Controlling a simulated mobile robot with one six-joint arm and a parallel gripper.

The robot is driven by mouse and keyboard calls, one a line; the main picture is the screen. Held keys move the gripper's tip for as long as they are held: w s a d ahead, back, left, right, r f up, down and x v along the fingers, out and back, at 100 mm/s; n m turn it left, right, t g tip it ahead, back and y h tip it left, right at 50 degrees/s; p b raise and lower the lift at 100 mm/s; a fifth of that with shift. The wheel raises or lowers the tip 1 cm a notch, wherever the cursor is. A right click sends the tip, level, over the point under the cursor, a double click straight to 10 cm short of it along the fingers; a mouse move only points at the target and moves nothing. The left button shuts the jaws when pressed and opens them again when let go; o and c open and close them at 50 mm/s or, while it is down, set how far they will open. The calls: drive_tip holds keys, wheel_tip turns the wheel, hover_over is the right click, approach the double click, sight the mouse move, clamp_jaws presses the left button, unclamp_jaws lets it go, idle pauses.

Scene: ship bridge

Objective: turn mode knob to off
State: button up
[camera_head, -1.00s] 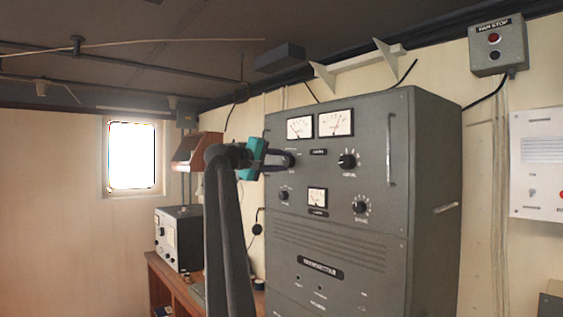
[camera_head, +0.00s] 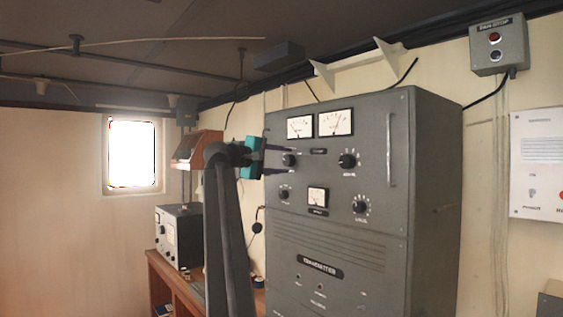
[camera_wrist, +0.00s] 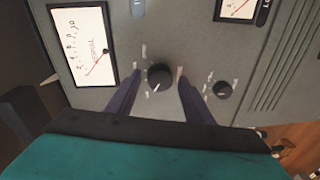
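A grey transmitter cabinet (camera_head: 330,235) carries several black round knobs. The upper left knob (camera_head: 289,160) sits below the left meter; its small labels are too blurred to read. In the wrist view this knob (camera_wrist: 160,77) lies between my fingertips, and its white pointer line points down and slightly left. My gripper (camera_head: 281,160) is open, with one finger on either side of the knob and a visible gap to each. It also shows in the wrist view (camera_wrist: 158,84), empty. How far the fingertips are from the panel is hard to tell.
Other knobs are at upper right (camera_head: 347,161), lower left (camera_head: 283,195) and lower right (camera_head: 360,207). The lower left one is close to a finger in the wrist view (camera_wrist: 222,90). A vertical handle (camera_head: 391,150) stands on the cabinet's right side.

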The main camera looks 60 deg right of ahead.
drive_tip(key=shift+a, duration=0.15)
drive_tip(key=shift+w+a+b, duration=0.2)
drive_tip(key=shift+a+b, duration=0.15)
drive_tip(key=shift+a, duration=0.2)
drive_tip(key=b+v, duration=0.4)
drive_tip(key=v, duration=0.8)
drive_tip(key=shift+a, duration=0.25)
